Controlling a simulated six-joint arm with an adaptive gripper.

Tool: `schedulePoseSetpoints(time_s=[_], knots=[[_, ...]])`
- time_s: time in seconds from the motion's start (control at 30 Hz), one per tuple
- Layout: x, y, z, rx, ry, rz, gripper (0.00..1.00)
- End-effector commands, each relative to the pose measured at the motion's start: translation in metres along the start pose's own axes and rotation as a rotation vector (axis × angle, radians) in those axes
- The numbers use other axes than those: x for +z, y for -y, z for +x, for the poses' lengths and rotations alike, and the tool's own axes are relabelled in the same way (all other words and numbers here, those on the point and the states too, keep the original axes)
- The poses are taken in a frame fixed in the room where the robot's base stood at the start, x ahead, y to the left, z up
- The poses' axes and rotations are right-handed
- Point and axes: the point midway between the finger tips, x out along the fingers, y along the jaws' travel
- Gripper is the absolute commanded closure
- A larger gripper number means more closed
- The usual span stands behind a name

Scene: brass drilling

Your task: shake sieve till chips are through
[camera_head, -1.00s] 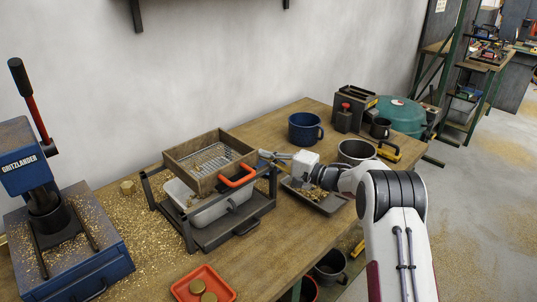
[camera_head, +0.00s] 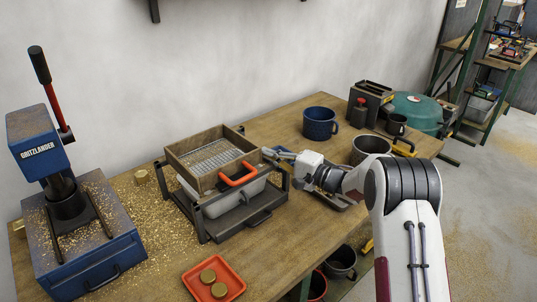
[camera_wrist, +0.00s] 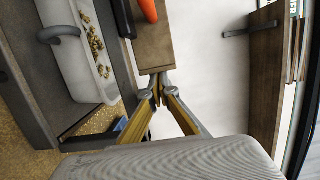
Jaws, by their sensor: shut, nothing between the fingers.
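The sieve, a wooden frame (camera_head: 190,170) with a wire mesh (camera_head: 214,156) and an orange handle (camera_head: 238,175), sits on a dark rack (camera_head: 203,225) above a pale tub (camera_head: 225,204). The mesh looks mostly bare; any small chips on it are too small to tell. Brass chips (camera_wrist: 98,45) lie in the tub in the wrist view. My gripper (camera_head: 266,152) is shut and empty at the sieve's right side. In the wrist view its fingertips (camera_wrist: 161,78) are at the sieve's wooden wall (camera_wrist: 153,45) and appear to touch it.
A blue press (camera_head: 80,235) stands at the left among scattered chips. A blue mug (camera_head: 320,123) and a grey pot (camera_head: 368,148) stand right of the sieve.

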Motion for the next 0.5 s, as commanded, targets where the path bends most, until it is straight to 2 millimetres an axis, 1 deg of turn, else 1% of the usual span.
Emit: schedulePoseSetpoints(time_s=[0.03,0.17,0.5], knots=[[0.008,-0.002,0.003,0.002,0.021,0.0,1.0],[0.004,-0.002,0.003,0.002,0.02,0.0,1.0],[-0.022,-0.001,-0.004,0.001,0.007,0.0,1.0]])
